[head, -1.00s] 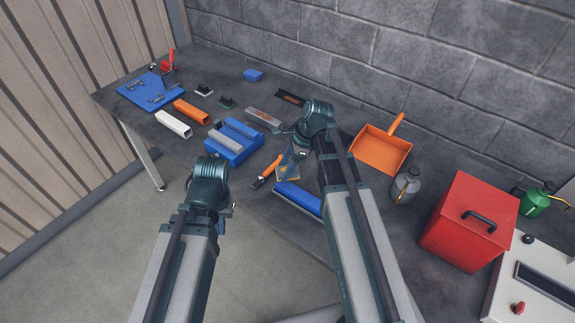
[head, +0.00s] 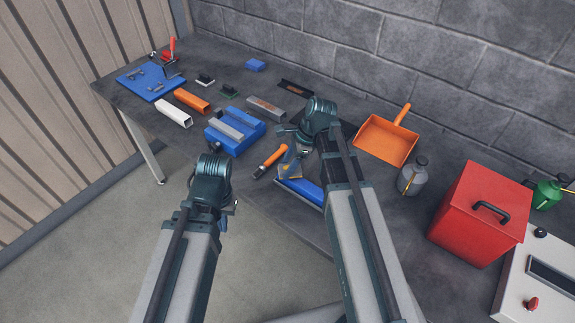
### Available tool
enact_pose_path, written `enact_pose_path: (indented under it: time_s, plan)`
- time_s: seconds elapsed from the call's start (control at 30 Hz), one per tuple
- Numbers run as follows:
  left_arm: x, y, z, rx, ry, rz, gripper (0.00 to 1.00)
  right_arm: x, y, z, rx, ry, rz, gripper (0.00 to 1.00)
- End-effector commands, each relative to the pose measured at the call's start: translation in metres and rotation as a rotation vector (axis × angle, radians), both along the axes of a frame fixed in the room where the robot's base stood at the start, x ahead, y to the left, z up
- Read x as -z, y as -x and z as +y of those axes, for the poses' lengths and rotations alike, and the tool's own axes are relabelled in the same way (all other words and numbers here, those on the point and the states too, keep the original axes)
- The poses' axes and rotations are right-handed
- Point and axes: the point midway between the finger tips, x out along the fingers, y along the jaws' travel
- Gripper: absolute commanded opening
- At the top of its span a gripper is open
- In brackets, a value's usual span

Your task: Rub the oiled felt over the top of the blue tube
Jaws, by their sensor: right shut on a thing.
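A long blue tube (head: 302,192) lies near the front edge of the bench, its right end hidden behind my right arm. My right gripper (head: 292,168) is shut over the tube's left part, on a thing I cannot make out clearly. A blue-grey piece with a yellow patch shows there, and I cannot tell whether it is the felt or whether it touches the tube. My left gripper (head: 224,222) hangs in front of the bench edge, mostly hidden by its wrist, away from the tube.
An orange-handled tool (head: 271,161) lies left of the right gripper. A blue block with a grey bar (head: 250,137) stands behind it. White (head: 173,114) and orange (head: 192,101) tubes lie further left. An orange dustpan (head: 383,142), grey can (head: 412,177) and red box (head: 480,215) are at right.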

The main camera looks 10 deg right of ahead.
Motion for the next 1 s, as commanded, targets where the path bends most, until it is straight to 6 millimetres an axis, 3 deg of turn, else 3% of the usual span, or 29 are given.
enact_pose_path:
  time_s: [1.0]
  plan:
    - [0.0122, 0.0000, 0.0000, 0.000, 0.000, 0.000, 0.00, 0.0121, 0.0000, 0.0000, 0.000, 0.000, 0.000, 0.12]
